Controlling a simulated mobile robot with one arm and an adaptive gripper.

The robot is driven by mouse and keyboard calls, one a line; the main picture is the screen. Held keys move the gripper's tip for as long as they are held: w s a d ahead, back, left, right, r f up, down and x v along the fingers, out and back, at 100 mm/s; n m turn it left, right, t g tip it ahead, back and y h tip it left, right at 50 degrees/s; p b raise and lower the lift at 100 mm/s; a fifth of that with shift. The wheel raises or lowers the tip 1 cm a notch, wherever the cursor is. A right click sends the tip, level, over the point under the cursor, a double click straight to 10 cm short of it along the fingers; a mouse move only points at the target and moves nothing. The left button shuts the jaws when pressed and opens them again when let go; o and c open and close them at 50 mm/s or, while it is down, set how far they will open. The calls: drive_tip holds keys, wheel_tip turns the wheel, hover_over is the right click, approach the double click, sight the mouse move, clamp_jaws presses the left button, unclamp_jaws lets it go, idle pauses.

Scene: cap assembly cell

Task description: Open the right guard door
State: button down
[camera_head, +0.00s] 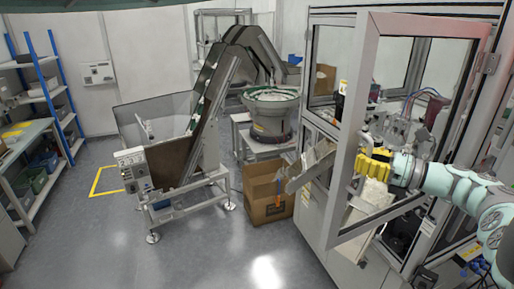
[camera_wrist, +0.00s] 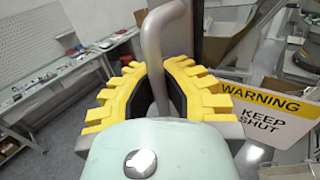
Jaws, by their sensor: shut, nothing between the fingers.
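The right guard door (camera_head: 348,130), a grey frame with a clear pane, stands at an angle out from the cell, with a hinge at its upper right. My gripper (camera_head: 364,165), with yellow ridged fingers, is beside the door's left post. A yellow and white "WARNING KEEP SHUT" sign (camera_wrist: 275,115) is at the right.
A cardboard box (camera_head: 266,192) stands on the floor left of the cell. A bowl feeder (camera_head: 270,110) and an inclined conveyor (camera_head: 200,115) are farther left. Blue-posted shelving (camera_head: 60,95) stands at the far left. The floor (camera_head: 130,240) in front is clear.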

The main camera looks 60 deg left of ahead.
drive_tip(key=shift+w+d+f+t, duration=0.25)
drive_tip(key=shift+w+d+t, duration=0.15)
drive_tip(key=shift+w+d, duration=0.3)
drive_tip(key=shift+s, duration=0.1)
drive_tip(key=c, duration=1.3)
unclamp_jaws()
drive_tip(key=shift+s+d+r, duration=0.1)
drive_tip(key=shift+s, duration=0.1)
drive_tip(key=v, duration=1.1)
drive_tip(key=shift+w+d, duration=0.25)
